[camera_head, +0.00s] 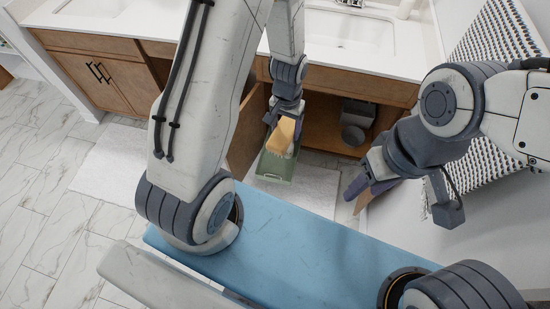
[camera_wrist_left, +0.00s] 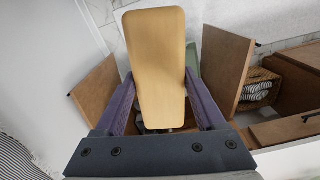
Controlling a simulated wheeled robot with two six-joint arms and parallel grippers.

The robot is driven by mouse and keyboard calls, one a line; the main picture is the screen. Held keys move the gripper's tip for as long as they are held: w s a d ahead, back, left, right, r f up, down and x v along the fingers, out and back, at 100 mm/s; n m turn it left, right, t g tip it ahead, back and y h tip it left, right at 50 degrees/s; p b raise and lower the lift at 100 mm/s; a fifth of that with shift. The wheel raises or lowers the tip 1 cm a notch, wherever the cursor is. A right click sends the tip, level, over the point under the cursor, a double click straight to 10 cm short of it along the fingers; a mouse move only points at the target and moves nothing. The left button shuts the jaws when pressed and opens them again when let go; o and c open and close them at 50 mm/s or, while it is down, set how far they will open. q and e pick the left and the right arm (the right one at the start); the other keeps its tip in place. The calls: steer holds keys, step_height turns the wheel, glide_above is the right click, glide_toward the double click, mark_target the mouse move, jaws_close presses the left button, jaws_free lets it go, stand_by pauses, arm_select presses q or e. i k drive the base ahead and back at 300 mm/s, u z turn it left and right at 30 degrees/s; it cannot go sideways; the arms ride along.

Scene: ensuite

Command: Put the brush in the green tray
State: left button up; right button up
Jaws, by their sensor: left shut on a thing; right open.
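The brush (camera_head: 284,134) has a tan wooden back and pale bristles. My left gripper (camera_head: 283,114) is shut on it, and the brush hangs over the green tray (camera_head: 275,168). I cannot tell if it touches the tray. In the left wrist view the brush (camera_wrist_left: 157,60) stands between the purple fingers of my left gripper (camera_wrist_left: 160,98) and hides most of what lies beyond. A greenish strip of the tray (camera_wrist_left: 193,60) shows beside it. My right gripper (camera_head: 362,187) is open, to the right of the tray.
An open wooden cabinet door (camera_head: 246,132) stands left of the tray, beneath the white sink counter (camera_head: 342,58). Grey containers (camera_head: 354,128) sit inside the cabinet. A pale mat (camera_head: 308,188) lies on the floor. A wicker basket (camera_wrist_left: 258,90) shows in the left wrist view.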

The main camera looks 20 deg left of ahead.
mark_target(277, 167)
steer(key=k, duration=0.25)
steer(key=u, duration=1.25)
steer(key=i, duration=1)
steer(key=z, duration=1.45)
